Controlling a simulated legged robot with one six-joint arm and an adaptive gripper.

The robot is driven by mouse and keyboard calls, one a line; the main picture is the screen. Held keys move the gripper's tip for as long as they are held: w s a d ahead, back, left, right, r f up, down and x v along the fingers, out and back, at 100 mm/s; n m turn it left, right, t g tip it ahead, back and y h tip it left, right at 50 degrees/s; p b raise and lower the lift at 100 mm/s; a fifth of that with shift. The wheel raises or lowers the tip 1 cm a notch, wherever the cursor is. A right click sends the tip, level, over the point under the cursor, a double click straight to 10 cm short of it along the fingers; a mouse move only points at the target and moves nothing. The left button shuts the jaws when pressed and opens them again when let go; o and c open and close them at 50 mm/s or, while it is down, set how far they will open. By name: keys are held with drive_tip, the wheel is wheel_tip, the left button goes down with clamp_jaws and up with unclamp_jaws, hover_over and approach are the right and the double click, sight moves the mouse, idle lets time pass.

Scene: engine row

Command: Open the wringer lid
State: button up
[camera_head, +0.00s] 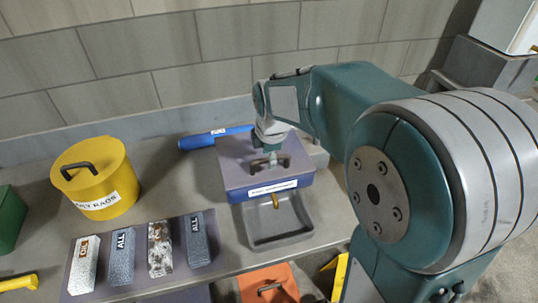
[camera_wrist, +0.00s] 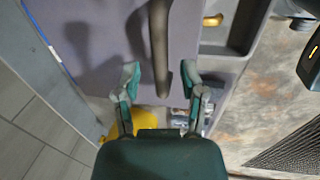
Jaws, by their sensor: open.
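The wringer is a blue box (camera_head: 290,192) with a flat purple-grey lid (camera_head: 238,170), which lies shut. A dark bar handle (camera_head: 283,163) stands on the lid near its front. In the wrist view the lid (camera_wrist: 95,50) fills the upper left and the handle (camera_wrist: 159,40) runs down the middle. My gripper (camera_head: 267,148) is over the lid at the handle. In the wrist view my gripper (camera_wrist: 160,82) is open, with one finger on each side of the handle and gaps between. Whether the fingertips touch the lid cannot be told.
A grey tray (camera_head: 262,238) sits below a brass spout (camera_head: 275,201) at the wringer's front. A yellow rag bin (camera_head: 110,190) stands left, and several labelled blocks lie on a dark mat (camera_head: 140,258). A blue roll (camera_head: 203,140) lies behind. A tiled wall closes the back.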

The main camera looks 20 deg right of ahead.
drive_tip(key=shift+a, duration=0.1)
clamp_jaws()
